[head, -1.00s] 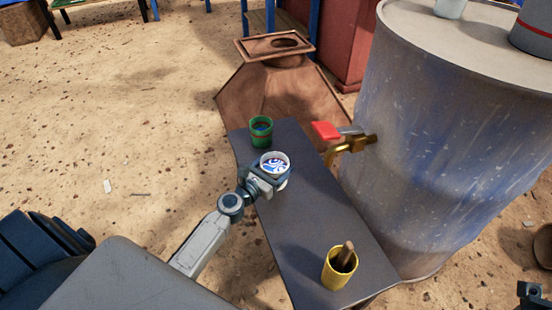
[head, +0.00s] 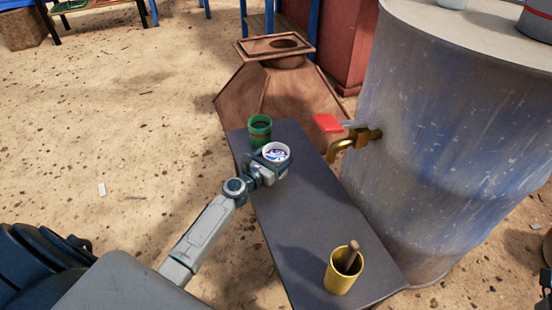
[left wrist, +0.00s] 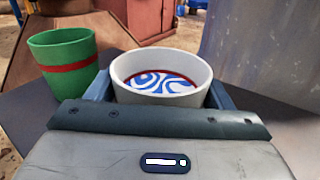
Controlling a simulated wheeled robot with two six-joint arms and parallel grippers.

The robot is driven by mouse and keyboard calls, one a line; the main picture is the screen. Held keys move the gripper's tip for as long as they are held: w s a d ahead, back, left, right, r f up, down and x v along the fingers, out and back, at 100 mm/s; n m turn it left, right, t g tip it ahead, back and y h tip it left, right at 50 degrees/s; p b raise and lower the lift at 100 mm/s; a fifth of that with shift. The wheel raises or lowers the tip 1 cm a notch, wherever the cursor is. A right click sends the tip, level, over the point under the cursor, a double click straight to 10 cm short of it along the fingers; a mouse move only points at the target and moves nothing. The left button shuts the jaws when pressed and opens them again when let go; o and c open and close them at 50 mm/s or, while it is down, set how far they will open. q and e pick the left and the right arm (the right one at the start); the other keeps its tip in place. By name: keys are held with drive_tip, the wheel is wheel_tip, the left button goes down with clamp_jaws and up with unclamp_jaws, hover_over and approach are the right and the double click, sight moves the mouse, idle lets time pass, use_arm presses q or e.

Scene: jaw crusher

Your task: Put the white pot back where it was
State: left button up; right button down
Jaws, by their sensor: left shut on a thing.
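The white pot (head: 277,151) has a blue and white swirl pattern and a red line inside. My left gripper (head: 272,160) is shut on it, over the dark grey bench (head: 310,215), behind its middle. In the left wrist view the white pot (left wrist: 162,75) stands upright between the two fingers of the left gripper (left wrist: 160,92). Its lower part is hidden by the gripper, so I cannot tell whether it touches the bench. A green pot with a red band (head: 260,130) stands just behind and left of it; it also shows in the left wrist view (left wrist: 65,75).
A yellow pot (head: 343,272) holding a brown stick stands at the bench's near end. A large blue-grey drum (head: 455,140) with a brass tap (head: 352,143) and red handle rises on the right. A rusty hopper (head: 270,95) stands behind. The bench is clear between the white and yellow pots.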

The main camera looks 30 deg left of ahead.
use_arm(q)
drive_tip(key=shift+r, duration=0.1)
drive_tip(key=o, duration=1.4)
drive_tip(key=shift+f, duration=0.2)
drive_tip(key=shift+r, duration=0.15)
